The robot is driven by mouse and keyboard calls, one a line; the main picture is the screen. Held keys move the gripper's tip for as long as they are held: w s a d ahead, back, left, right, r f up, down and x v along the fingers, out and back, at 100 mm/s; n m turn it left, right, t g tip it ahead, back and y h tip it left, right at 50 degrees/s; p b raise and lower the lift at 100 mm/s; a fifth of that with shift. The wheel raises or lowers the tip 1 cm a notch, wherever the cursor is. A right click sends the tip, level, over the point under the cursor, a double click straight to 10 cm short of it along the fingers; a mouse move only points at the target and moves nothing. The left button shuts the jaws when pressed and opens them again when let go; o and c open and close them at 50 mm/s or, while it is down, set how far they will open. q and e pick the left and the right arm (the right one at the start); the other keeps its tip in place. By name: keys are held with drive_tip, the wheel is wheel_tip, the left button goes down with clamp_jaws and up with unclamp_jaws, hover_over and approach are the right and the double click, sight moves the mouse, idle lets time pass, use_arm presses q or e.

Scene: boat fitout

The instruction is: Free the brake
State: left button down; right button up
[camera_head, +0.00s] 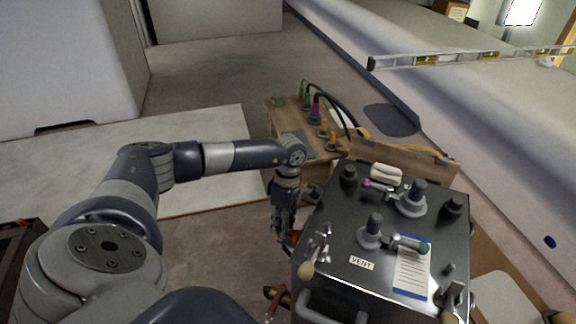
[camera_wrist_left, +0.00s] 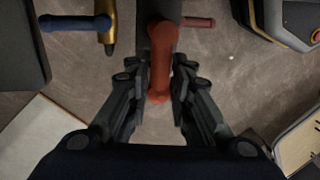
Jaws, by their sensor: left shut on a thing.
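A red lever handle (camera_wrist_left: 161,62) hangs from a dark round post in the left wrist view, with a short red pin (camera_wrist_left: 198,22) to its right. My left gripper (camera_wrist_left: 160,90) has its fingers on both sides of this red handle and is shut on it. In the head view my left gripper (camera_head: 284,228) points down beside the left side of the dark cart (camera_head: 335,283). The handle is mostly hidden there behind the fingers and the cart edge. No label shows whether the red handle is the brake. My right gripper is not in view.
The cart top carries knobbed grey fittings (camera_head: 414,200), a clipboard sheet (camera_head: 412,268), a "VENT" label (camera_head: 361,263) and a rolled cloth (camera_head: 386,173). A wooden bench (camera_head: 283,118) stands behind. A blue handle (camera_wrist_left: 75,22) and brass cylinder (camera_wrist_left: 109,32) are left of the red handle.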

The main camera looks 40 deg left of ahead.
use_arm(q)
drive_tip(key=shift+w, duration=0.1)
idle(0.4)
drive_tip(key=c, duration=1.5)
unclamp_jaws()
drive_tip(key=r, duration=0.4)
drive_tip(key=w+r, duration=0.1)
drive_tip(key=r, duration=0.3)
drive_tip(key=w+r, duration=0.1)
drive_tip(key=r, duration=0.3)
drive_tip(key=shift+w+a, duration=0.1)
drive_tip(key=shift+a, duration=0.2)
drive_tip(key=shift+f, duration=0.15)
